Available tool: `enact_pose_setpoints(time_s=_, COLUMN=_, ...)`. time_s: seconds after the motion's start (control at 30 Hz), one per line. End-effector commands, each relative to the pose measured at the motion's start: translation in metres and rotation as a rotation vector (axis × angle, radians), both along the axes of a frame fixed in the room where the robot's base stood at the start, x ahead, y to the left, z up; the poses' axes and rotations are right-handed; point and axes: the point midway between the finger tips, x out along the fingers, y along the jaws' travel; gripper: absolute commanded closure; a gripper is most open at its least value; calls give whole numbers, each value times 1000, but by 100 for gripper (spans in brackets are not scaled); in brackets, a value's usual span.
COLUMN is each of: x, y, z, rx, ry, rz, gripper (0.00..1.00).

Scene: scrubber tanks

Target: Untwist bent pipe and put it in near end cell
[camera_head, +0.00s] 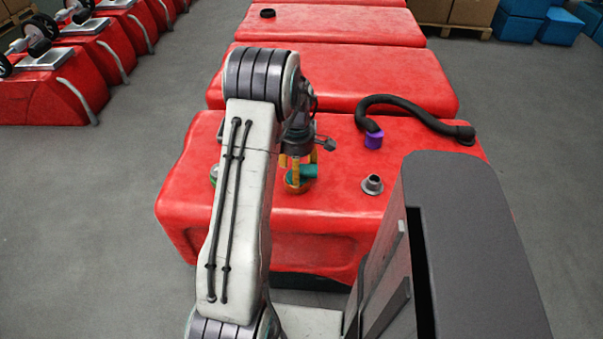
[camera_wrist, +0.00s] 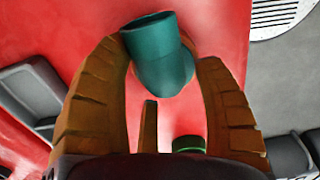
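The bent pipe (camera_wrist: 160,55) is a short teal elbow, seen in the wrist view between my orange-brown fingers. It also shows small in the head view (camera_head: 304,172), over the front red tank (camera_head: 340,215). My gripper (camera_wrist: 163,62) has a finger against each side of the pipe and looks closed on it; a third finger stands below it. In the head view my gripper (camera_head: 299,165) is partly hidden by my arm. I cannot tell whether the pipe is still seated on the tank. I cannot make out the near end cell for sure.
On the front tank lie a black hose (camera_head: 415,107) with a purple end (camera_head: 373,140) and a grey flanged fitting (camera_head: 372,184). More red tanks (camera_head: 330,67) stand behind. Grey floor (camera_head: 540,170) is clear at right.

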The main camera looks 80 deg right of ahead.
Motion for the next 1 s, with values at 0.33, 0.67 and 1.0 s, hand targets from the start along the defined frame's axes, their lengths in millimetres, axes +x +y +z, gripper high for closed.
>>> enact_pose_setpoints(time_s=0.33, x=1, y=8, z=-4, rx=27, ry=-2, rz=-3, gripper=79)
enact_pose_setpoints(time_s=0.67, x=3, y=7, z=-4, rx=26, ry=-2, rz=85, gripper=88)
enact_pose_setpoints(time_s=1.0, x=3, y=7, z=-3, rx=26, ry=-2, rz=130, gripper=90)
